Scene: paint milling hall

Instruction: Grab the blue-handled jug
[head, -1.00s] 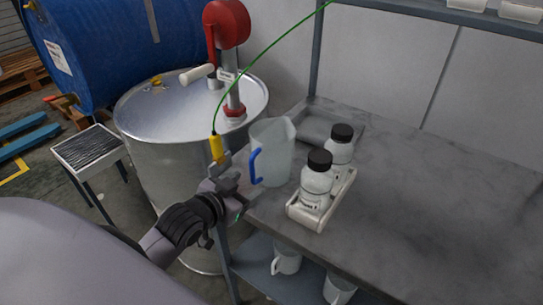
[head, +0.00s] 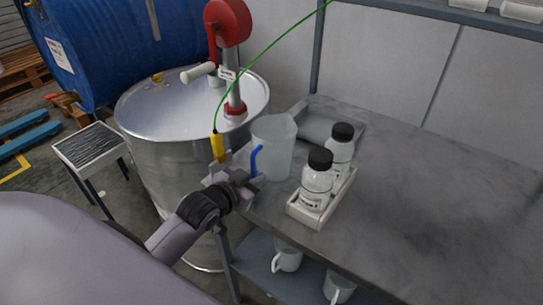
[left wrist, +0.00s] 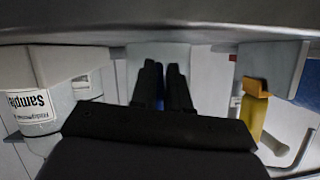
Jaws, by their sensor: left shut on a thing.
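The jug (head: 275,150) is translucent and pale, and stands upright near the left edge of the grey bench. Its blue handle (head: 256,159) faces my left gripper (head: 252,183), which hides the lower part of it. In the left wrist view the two dark fingers (left wrist: 163,85) are closed on the handle, with a sliver of blue (left wrist: 160,103) between them. The pale jug body (left wrist: 140,57) shows beyond the fingertips. My right gripper is not in view.
Two black-capped sample bottles (head: 317,181) stand in a pale holder (head: 306,217) right of the jug. A yellow clamp (head: 217,147) on a green cable hangs beside the steel drum (head: 160,150). White jugs (head: 286,259) stand on the lower shelf. The bench's right side is clear.

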